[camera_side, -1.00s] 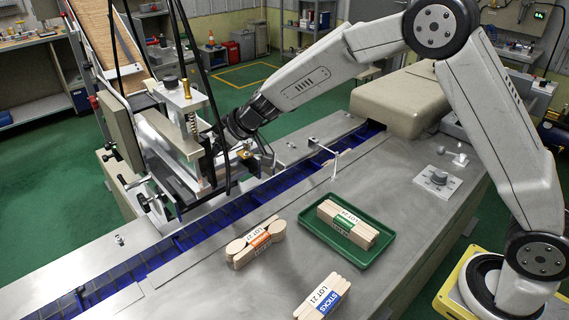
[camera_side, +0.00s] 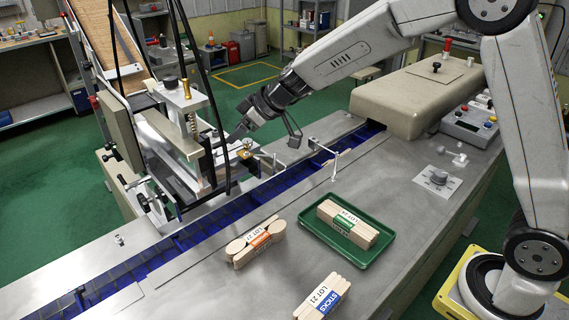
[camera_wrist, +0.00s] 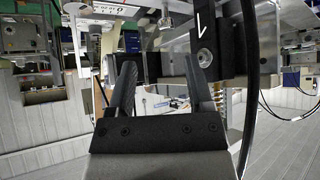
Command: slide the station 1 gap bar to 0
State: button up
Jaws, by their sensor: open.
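The station (camera_side: 183,135), a metal head with a spring column and a brass-coloured post, stands over the blue conveyor at left centre. A black block with a white tick mark (camera_wrist: 205,38) is close beyond the right finger.
Black cables (camera_side: 212,90) hang beside the station. A thin metal bracket (camera_side: 334,160) stands at the conveyor (camera_side: 262,190). A green tray (camera_side: 312,228) with a stick bundle and two loose bundles (camera_side: 258,243) (camera_side: 323,297) lie on the steel top.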

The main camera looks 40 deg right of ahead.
jog(key=s+d+f+m+g+h, duration=0.1)
jog(key=s+d+f+m, duration=0.1)
jog(key=s, duration=0.5)
jog(key=s+d+f+m+g+h, duration=0.1)
jog(key=s+d+f+m+h, duration=0.1)
jog(key=s, duration=0.6)
jog(key=s+d+f+m+g+h, duration=0.1)
jog(key=s+d+f, duration=0.3)
jog(key=s, duration=0.4)
jog(key=shift+d+f+m+g, duration=0.2)
jog(key=shift+d+m+g, duration=0.3)
jog(key=shift+m, duration=0.1)
jog(key=shift+s+d+f+h, duration=0.1)
jog(key=shift+s+d+h, duration=0.1)
jog(key=shift+s, duration=0.15)
jog(key=shift+s+d+f+h, duration=0.1)
jog(key=shift+s+h, duration=0.1)
jog(key=shift+s, duration=0.15)
jog(key=shift+s+d+f+m+g, duration=0.1)
jog(key=shift+s+f+m, duration=0.05)
jog(key=shift+s, duration=0.35)
jog(key=shift+s+d+f+m+g, duration=0.1)
jog(key=shift+s+d+f+m, duration=0.1)
jog(key=shift+s, duration=0.25)
jog(key=shift+s+d+f+m+g, duration=0.1)
jog(key=shift+s+m, duration=0.05)
jog(key=shift+s, duration=0.35)
